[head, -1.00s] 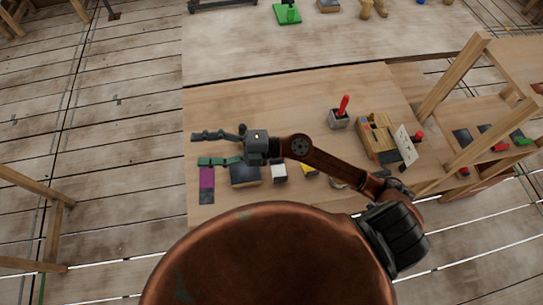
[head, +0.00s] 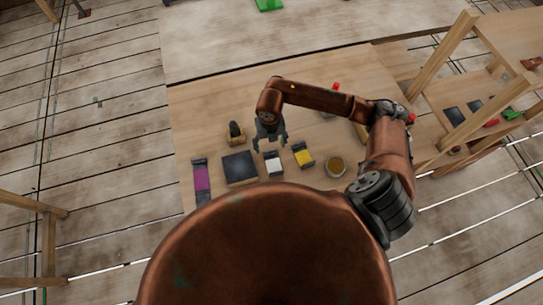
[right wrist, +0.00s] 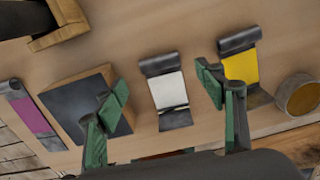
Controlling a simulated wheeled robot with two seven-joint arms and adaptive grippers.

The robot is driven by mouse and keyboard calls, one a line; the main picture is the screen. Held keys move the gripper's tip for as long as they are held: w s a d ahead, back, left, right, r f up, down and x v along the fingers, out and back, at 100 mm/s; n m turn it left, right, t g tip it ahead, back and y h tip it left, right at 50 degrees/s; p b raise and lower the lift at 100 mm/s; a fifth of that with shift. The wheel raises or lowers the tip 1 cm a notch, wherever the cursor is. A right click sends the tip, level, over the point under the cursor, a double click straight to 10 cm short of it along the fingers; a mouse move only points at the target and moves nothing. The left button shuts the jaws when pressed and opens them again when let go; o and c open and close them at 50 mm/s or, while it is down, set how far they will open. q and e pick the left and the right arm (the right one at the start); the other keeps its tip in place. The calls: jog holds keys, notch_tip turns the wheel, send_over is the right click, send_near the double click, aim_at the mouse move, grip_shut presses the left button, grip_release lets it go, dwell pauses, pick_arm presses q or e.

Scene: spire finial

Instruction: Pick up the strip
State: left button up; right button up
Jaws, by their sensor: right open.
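Several strip-like pieces lie on the wooden table (head: 205,110). A white one with dark ends (head: 274,162) is in the middle and also shows in the right wrist view (right wrist: 168,91). A yellow one (head: 304,155) lies to its right, and a magenta one (head: 202,180) lies at the far left. I cannot tell which of them is the strip named. My right gripper (head: 270,143) points down just behind the white piece. In the right wrist view its green fingers (right wrist: 168,88) are spread apart, with the white piece framed between them and nothing held. My left gripper is not in view.
A dark-topped wooden block (head: 240,167) lies between the magenta and white pieces. A round tin-like thing (head: 336,166) stands right of the yellow piece. A small wood and black object (head: 236,131) stands behind the block. Wooden posts (head: 447,72) rise at the right.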

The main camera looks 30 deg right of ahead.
aim_at(271, 152)
notch_tip(271, 152, down, 5)
jog(key=shift+r+p, duration=0.15)
jog(key=shift+p, duration=0.2)
jog(key=c, duration=1.5)
